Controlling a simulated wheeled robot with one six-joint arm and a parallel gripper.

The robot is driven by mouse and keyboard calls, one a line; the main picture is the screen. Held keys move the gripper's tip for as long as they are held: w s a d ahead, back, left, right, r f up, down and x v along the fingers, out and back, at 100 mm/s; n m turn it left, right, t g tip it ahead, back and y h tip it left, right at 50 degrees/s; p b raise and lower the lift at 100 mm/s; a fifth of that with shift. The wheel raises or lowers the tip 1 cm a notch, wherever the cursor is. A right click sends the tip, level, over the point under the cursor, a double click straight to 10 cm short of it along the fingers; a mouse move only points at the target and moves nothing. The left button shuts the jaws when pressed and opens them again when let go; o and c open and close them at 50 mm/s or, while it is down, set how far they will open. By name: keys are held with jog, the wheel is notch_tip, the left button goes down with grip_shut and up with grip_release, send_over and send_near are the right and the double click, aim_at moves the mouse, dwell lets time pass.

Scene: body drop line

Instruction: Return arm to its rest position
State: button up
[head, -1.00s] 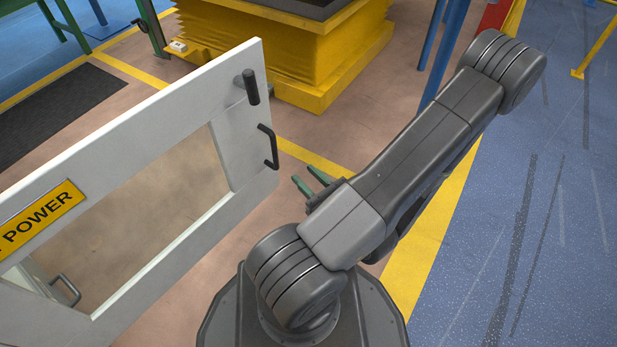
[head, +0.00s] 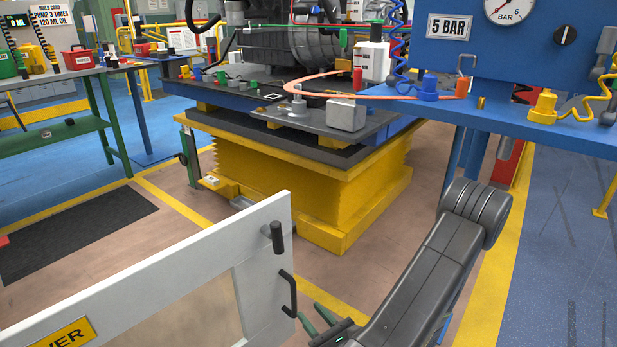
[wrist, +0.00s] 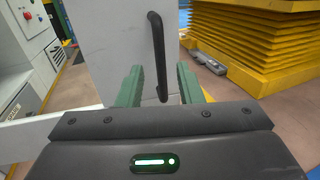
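My gripper (head: 314,315) has green fingers and shows at the bottom middle of the head view, beside a white door (head: 262,245) with a black bar handle (head: 290,295). In the wrist view its two fingers (wrist: 159,84) stand apart, with the handle (wrist: 158,50) seen between and beyond them. The gripper looks open with nothing held. I cannot tell exactly how far the fingertips are from the handle. My arm is bent in the lower right of the head view.
A yellow lift table (head: 310,185) carrying machinery stands behind the door. A blue bench (head: 575,135) with a gauge panel (head: 510,40) is at the upper right. A green-legged bench (head: 90,130) stands left. A black mat (head: 80,230) lies on open floor.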

aim_at(295, 294)
jog(key=shift+p+x, duration=1.15)
jog(key=shift+x, duration=3.05)
